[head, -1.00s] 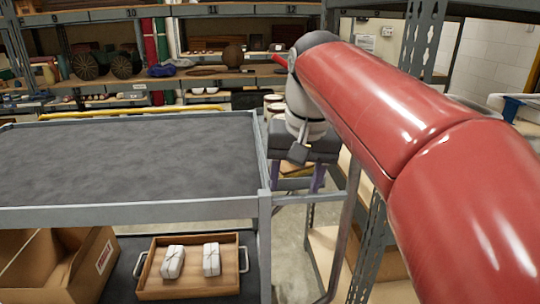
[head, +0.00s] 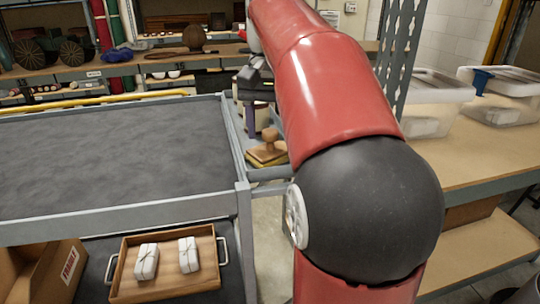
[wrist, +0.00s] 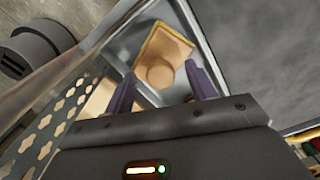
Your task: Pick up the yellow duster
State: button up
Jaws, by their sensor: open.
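In the head view my gripper is partly hidden by my arm, above and behind the duster.
The grey cart (head: 120,211) has a bare top; a wooden tray (head: 165,282) with two white wrapped bundles and a cardboard box (head: 48,272) are below. A perforated rack post (head: 402,50) and clear bins (head: 500,95) stand at right. Loaded shelves (head: 150,62) line the back.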

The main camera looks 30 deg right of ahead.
notch_tip(320, 180, down, 2)
jog(key=shift+c, duration=0.2)
